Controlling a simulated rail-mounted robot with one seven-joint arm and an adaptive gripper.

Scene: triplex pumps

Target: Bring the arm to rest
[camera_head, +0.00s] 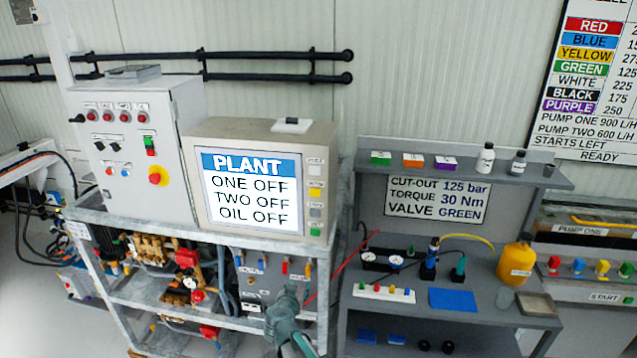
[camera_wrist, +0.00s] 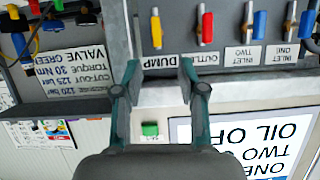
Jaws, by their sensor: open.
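My gripper (camera_wrist: 161,72) is open, with its two teal fingers apart and nothing between them. In the head view my gripper (camera_head: 290,296) shows at the lower middle, in front of the pump rig's valve panel. In the wrist view the picture is upside down. The yellow DUMP valve (camera_wrist: 156,31) and red OUTLET valve (camera_wrist: 207,28) lie beyond the fingertips. A green button (camera_wrist: 150,129) of the display box shows between the fingers. I cannot tell from these views whether the fingers touch anything.
The display (camera_head: 252,190) reads PLANT, ONE OFF, TWO OFF, OIL OFF. A grey control cabinet (camera_head: 125,195) stands left of it. At right, a shelved bench (camera_head: 460,175) carries bottles, coloured blocks, an orange container (camera_head: 516,263) and a blue mat (camera_head: 453,299). A thin red line (camera_head: 335,270) passes near my gripper.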

